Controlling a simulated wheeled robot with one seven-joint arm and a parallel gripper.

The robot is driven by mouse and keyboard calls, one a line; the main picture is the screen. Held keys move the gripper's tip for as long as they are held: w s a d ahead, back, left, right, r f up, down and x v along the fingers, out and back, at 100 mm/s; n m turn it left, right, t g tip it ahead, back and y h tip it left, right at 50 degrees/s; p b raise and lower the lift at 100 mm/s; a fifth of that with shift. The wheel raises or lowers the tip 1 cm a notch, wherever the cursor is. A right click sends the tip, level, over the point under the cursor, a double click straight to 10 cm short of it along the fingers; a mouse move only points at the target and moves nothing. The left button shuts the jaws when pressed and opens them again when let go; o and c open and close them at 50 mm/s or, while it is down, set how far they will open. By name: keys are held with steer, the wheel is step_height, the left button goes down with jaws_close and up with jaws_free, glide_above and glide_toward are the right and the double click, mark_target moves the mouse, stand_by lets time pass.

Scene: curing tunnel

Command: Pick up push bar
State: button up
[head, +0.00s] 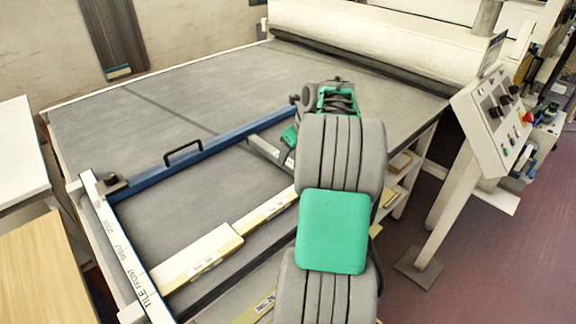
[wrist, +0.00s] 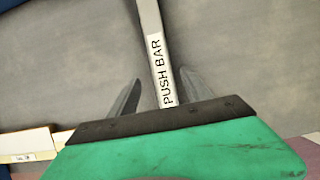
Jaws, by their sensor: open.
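The push bar (wrist: 157,50) is a narrow pale bar with "PUSH BAR" in black letters. In the wrist view it runs from the top edge down between the fingers of my gripper (wrist: 157,92). The two grey fingers stand apart, one on each side of it, and I see no clear contact. Its lower end is hidden behind the gripper body. In the head view a pale bar (head: 264,149), apparently the same one, lies beside the blue beam and runs under my arm. My arm hides most of the gripper there.
A blue beam (head: 220,139) with a black handle (head: 183,153) crosses the grey table (head: 160,115). A white rail (head: 119,245) and a yellow-edged pale strip (head: 197,258) lie in front. A control panel (head: 500,118) stands at right, and a large roller cover (head: 380,35) at the back.

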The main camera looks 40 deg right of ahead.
mark_target(288, 161)
steer(key=x, duration=0.4)
steer(key=shift+d+f, duration=0.2)
steer(key=shift+c, duration=0.5)
jaws_close()
steer(key=shift+r, duration=0.15)
